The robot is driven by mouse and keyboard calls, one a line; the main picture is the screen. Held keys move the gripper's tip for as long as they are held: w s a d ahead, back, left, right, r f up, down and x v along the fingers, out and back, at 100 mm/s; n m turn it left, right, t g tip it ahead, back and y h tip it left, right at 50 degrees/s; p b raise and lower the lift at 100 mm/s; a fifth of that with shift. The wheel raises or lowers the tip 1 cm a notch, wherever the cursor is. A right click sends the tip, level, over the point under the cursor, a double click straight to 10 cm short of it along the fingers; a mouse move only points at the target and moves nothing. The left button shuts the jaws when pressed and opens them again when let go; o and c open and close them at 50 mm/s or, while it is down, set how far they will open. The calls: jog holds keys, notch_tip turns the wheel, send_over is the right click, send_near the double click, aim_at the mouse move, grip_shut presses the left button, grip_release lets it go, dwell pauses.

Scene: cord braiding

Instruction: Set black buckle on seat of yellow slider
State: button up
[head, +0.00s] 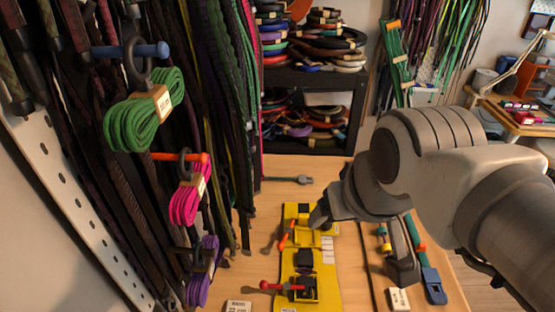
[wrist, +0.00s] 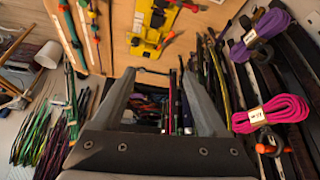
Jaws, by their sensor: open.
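A long yellow board (head: 331,290) lies on the wooden bench in the head view, and shows at the top of the wrist view (wrist: 139,22). On it is a yellow slider-like block (head: 308,237) beside an orange lever. A dark block (head: 304,258) sits just below that block, and another black piece sits in a yellow frame by a red-knobbed lever. I cannot tell for certain which is the black buckle. My gripper (head: 360,245) is open and empty above the board's right side; its left finger overlaps the board's top end in the picture. It also shows in the wrist view (wrist: 158,76).
Hanging straps and cord bundles, green (head: 145,123), pink (head: 190,195) and purple (head: 203,275), crowd the left. A blue-ended strap (head: 433,285) and a white label (head: 399,299) lie right of the board. A dark shelf (head: 310,130) of coiled cords stands behind.

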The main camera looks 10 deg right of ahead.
jog(key=shift+c, duration=0.3)
jog(key=m+g+b, duration=0.6)
jog(key=m+b, duration=0.2)
jog(key=m, duration=1.2)
send_over(312, 258)
notch_tip(312, 258, down, 21)
notch_tip(312, 258, down, 17)
jog(key=b, duration=0.4)
jog(key=shift+b, duration=0.3)
jog(key=c, duration=1.1)
jog(key=shift+r, duration=0.1)
